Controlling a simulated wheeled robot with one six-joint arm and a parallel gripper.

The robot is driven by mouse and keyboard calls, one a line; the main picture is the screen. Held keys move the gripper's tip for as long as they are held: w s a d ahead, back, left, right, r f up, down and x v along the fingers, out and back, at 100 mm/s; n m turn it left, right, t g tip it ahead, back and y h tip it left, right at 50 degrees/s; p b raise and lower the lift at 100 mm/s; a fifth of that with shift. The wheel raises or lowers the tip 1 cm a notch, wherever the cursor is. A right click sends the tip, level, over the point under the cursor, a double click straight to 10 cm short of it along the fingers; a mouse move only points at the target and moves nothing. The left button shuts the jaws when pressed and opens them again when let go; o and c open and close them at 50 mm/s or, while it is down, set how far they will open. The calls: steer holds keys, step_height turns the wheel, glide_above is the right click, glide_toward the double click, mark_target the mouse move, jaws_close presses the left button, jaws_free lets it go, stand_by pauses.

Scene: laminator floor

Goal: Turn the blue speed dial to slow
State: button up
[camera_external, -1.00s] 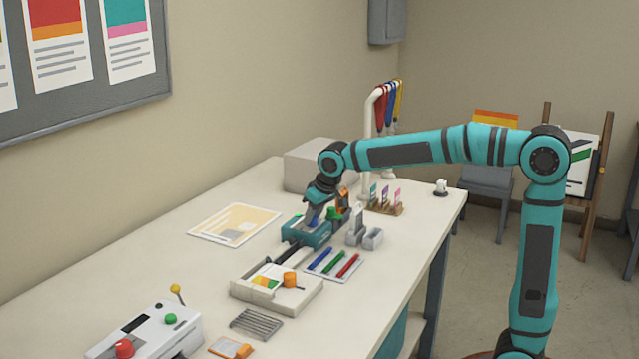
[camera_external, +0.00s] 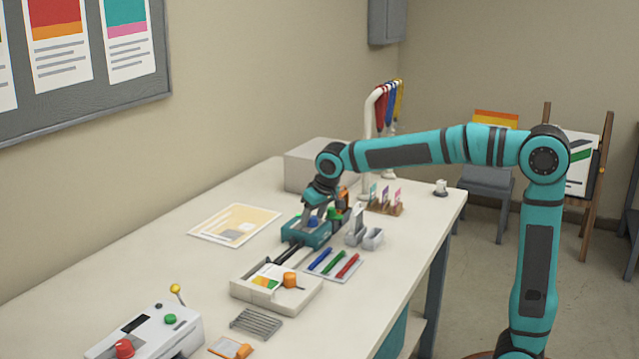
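The blue speed dial (camera_external: 313,222) is a small blue knob on top of the teal laminator (camera_external: 300,235), in the middle of the table. A green knob (camera_external: 334,213) sits to its right on the same machine. My gripper (camera_external: 316,203) points down from the bent wrist, just above the blue dial. Its fingers are small and dark here, so I cannot tell whether they touch the dial or how far apart they are. The dial's pointer and markings are too small to read.
A grey two-part holder (camera_external: 362,234) and a tray of coloured pens (camera_external: 335,264) stand close to the laminator. A white tray with an orange knob (camera_external: 291,280) is in front. A light grey box (camera_external: 305,165) is behind. The table's left side is mostly clear.

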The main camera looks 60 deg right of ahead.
steer(key=v, duration=1.7)
steer(key=shift+s+r, duration=0.15)
steer(key=shift+s, duration=0.1)
steer(key=s+r+n+t+y, duration=0.1)
steer(key=s+t, duration=1.2)
steer(key=s, duration=1.5)
steer(key=shift+s+d+r+n, duration=0.3)
steer(key=shift+r+n, duration=0.2)
steer(key=shift+n, duration=0.5)
steer(key=shift+w, duration=0.1)
